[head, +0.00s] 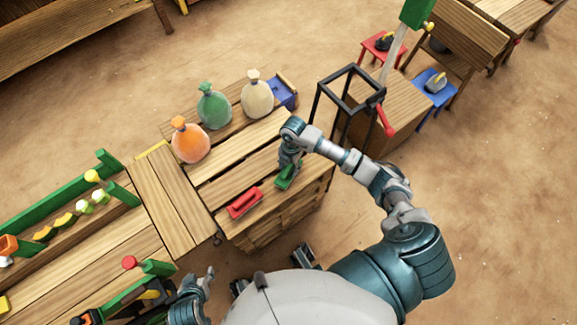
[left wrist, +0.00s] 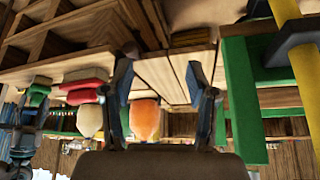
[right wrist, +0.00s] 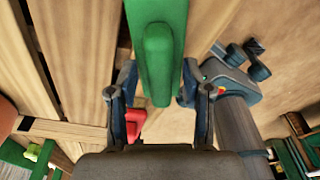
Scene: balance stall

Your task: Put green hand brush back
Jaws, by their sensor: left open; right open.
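The green hand brush (head: 287,178) lies on the slatted wooden bench top near its right front edge. In the right wrist view the green brush (right wrist: 158,60) reaches down between my open fingers. My right gripper (head: 289,160) is over the brush, with a finger on either side of it; contact cannot be told. It also shows in the right wrist view (right wrist: 155,118). My left gripper (head: 200,283) is open and empty, low in front of the bench, and shows in the left wrist view (left wrist: 162,90).
A red hand brush (head: 244,202) lies left of the green one. Orange (head: 190,142), green (head: 214,106) and cream (head: 257,95) sacks stand behind, near a blue box (head: 283,90). A black frame (head: 350,92) stands at right. Green-railed stall parts (head: 70,195) are at left.

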